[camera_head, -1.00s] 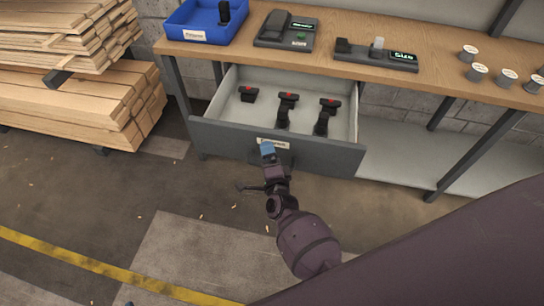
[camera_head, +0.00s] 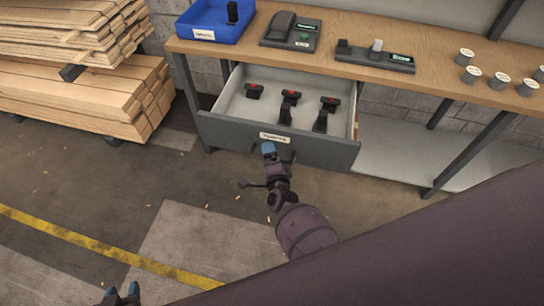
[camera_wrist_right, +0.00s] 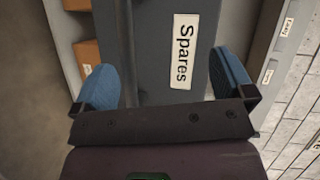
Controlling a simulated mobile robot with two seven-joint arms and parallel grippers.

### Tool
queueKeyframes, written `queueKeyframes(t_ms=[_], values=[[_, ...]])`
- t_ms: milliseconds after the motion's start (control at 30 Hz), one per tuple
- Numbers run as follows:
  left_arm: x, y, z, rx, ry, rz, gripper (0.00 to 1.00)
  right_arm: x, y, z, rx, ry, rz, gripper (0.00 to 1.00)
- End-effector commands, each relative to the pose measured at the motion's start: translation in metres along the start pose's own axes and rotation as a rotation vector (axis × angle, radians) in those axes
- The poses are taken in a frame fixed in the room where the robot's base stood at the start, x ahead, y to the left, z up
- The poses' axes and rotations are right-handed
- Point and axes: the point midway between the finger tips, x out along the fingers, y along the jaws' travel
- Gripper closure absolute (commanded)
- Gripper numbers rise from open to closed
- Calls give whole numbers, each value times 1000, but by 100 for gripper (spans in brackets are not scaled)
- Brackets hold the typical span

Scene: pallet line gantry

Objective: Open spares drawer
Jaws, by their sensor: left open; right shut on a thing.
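The spares drawer (camera_head: 325,152) stands pulled out under the workbench, and its inside shows. Its grey front also shows in the right wrist view (camera_wrist_right: 208,75), with a white label (camera_wrist_right: 183,50) that reads "Spares". My right gripper (camera_head: 268,150) is at the middle of the drawer front, below the label, and is shut on the drawer handle. In the right wrist view its blue fingertips (camera_wrist_right: 165,88) are on both sides, and the grip itself is hard to make out. My left gripper (camera_head: 121,293) is open and empty at the bottom left edge, over the floor.
Several black parts with red marks (camera_head: 289,95) lie in the drawer. The wooden bench top (camera_head: 440,80) carries a blue bin (camera_head: 217,31), dark devices and several small round pots. Stacked planks (camera_head: 80,95) stand at the left.

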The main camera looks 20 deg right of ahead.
Motion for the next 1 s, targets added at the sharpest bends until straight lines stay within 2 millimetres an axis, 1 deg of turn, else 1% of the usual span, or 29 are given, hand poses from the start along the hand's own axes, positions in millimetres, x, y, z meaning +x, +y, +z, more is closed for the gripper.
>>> queueKeyframes(t_ms=[33,67,100,267,500,800,1000], values=[[-1,0,-6,1,8,0,57,4,-19,2,0,4,-36,27],[0,0,-7,1,10,0,57,2,-18,2,0,4,-34,51],[0,0,-8,1,11,0,57,0,-16,2,0,5,-32,59],[-2,-2,-9,4,13,-1,57,-9,-6,1,1,5,-22,59],[0,-1,-15,3,25,1,57,-23,3,1,3,7,-16,59],[0,0,-16,1,25,1,57,-40,10,2,2,6,-12,59],[-2,-1,-13,0,17,0,57,-50,14,2,2,7,-12,59]])
